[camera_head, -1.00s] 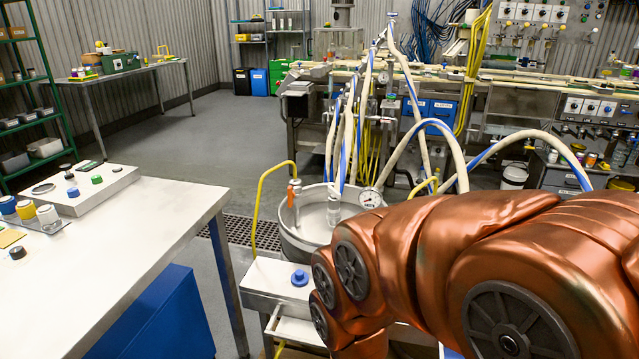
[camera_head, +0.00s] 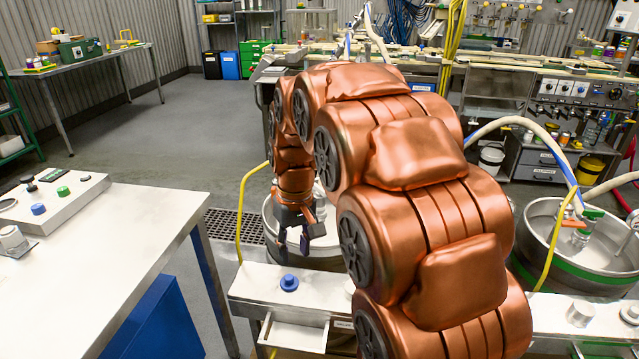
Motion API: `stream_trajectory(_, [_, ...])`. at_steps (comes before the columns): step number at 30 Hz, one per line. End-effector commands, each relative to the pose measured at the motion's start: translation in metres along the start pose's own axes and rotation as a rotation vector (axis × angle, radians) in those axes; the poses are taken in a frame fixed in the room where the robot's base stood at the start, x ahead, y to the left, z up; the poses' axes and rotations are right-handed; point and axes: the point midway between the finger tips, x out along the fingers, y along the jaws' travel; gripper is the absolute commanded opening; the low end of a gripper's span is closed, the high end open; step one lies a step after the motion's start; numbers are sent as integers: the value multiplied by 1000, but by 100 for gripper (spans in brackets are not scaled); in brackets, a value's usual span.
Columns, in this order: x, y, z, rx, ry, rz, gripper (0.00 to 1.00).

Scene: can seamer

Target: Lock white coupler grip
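My gripper (camera_head: 295,243) hangs down over the steel vat (camera_head: 272,232) in the middle. Its two dark fingers look apart, with nothing seen between them. A pale upright piece (camera_head: 319,192), perhaps the white coupler or its hose end, shows just right of my gripper and is mostly hidden by my arm. I cannot make out its grip or whether it is locked. I cannot tell whether my gripper touches it.
A white bench box with a blue knob (camera_head: 289,283) stands in front of the vat. A yellow hose (camera_head: 241,205) arches at its left. A second steel vat (camera_head: 540,225) with a green band stands at right. A white table (camera_head: 120,250) fills the left front. Open floor lies behind it.

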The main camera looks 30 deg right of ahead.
Motion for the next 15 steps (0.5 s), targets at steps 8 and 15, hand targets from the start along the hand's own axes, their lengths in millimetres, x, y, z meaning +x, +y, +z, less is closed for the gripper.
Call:
stream_trajectory(8, [-11,46,-92,-11,82,-3,36])
stream_trajectory(15, [-11,92,-161,-27,156,0,36])
